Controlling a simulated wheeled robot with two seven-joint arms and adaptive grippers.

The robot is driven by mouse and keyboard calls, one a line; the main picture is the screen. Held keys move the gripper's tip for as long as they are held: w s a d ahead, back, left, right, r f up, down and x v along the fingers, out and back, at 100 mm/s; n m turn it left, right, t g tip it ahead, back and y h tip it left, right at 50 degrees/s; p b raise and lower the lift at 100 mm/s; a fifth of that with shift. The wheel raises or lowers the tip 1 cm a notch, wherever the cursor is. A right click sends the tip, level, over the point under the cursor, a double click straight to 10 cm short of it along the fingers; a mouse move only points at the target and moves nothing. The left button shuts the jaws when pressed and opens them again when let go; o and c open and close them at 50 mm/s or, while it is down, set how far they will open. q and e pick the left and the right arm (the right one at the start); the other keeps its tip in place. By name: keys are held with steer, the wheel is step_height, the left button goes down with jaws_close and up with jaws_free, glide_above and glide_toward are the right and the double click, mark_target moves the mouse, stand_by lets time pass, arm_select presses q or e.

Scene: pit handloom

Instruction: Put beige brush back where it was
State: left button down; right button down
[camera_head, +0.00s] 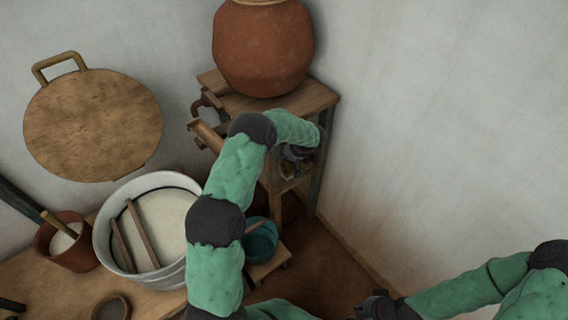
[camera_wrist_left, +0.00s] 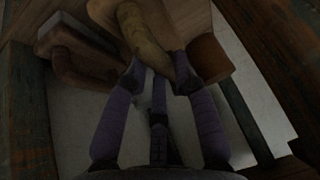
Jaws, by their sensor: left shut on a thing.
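My left arm reaches over to the wooden stand (camera_head: 318,95), and its gripper (camera_head: 297,157) is at the stand's side, below the top, partly hidden by the arm. In the left wrist view the gripper (camera_wrist_left: 158,76) is shut on a tan, rounded handle, seemingly the beige brush (camera_wrist_left: 143,32). The handle runs up and away between the fingertips; its bristles cannot be made out. The brush is not clear in the head view. My right gripper (camera_head: 374,306) is low at the bottom edge, small and dark, apart from everything; its jaws are unclear.
A big clay pot (camera_head: 263,50) stands on the stand. Brown wooden pieces (camera_head: 207,136) jut from the stand's left side; similar ones are close to the fingers in the wrist view (camera_wrist_left: 75,55). A metal tub (camera_head: 112,256), a brown pot (camera_head: 70,258) and a teal bucket (camera_head: 262,243) are lower left.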

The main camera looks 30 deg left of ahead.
mark_target(282, 163)
arm_select(q)
steer(key=shift+w+a+f, duration=0.1)
steer(key=shift+a, duration=0.35)
step_height(282, 163, down, 3)
steer(key=shift+f+b, duration=0.2)
steer(key=shift+b, duration=0.8)
steer(key=shift+d+r, duration=0.1)
steer(key=c, duration=1)
jaws_free()
